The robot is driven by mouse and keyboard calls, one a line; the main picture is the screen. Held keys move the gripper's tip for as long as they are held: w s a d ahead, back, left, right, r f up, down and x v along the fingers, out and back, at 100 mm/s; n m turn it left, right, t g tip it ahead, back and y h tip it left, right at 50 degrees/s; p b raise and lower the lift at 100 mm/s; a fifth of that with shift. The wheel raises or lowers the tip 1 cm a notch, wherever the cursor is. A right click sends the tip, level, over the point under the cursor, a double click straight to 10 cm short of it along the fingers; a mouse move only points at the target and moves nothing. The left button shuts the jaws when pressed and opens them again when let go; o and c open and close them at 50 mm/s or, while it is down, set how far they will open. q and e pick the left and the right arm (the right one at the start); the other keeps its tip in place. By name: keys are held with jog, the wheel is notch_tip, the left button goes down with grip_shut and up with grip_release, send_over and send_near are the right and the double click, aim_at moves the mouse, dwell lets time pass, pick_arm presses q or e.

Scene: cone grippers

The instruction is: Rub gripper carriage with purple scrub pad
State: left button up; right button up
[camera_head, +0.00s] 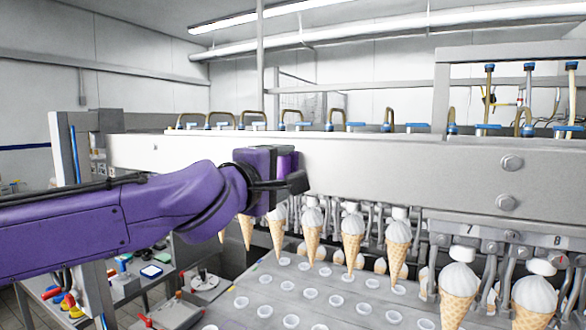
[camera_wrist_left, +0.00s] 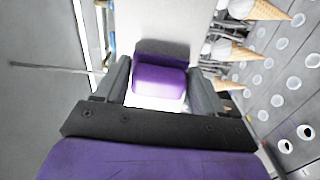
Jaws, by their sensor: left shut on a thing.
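The gripper carriage (camera_head: 410,172) is a long pale metal beam across the head view, with bolts at its right end. Its pale face (camera_wrist_left: 175,25) also shows in the left wrist view. My left gripper (camera_head: 272,182) is at the beam's left part, in front of its face. It is shut on the purple scrub pad (camera_wrist_left: 158,80), which sits between the two dark fingers. The pad (camera_head: 288,163) is against or very close to the beam face; I cannot tell if it touches. My right gripper is not in view.
Several ice cream cones (camera_head: 352,240) hang below the carriage over a grey plate with holes (camera_head: 335,290). Metal posts and hoses stand at the right. A workbench (camera_head: 150,280) with tools is at the lower left. The space before the beam's middle is clear.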

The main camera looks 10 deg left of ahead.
pick_arm(q)
jog(key=shift+w+a, duration=1.4)
jog(key=shift+a, duration=2.45)
jog(key=shift+v, duration=2.95)
jog(key=shift+d+f, duration=0.1)
jog(key=v, duration=0.3)
jog(key=shift+w, duration=0.1)
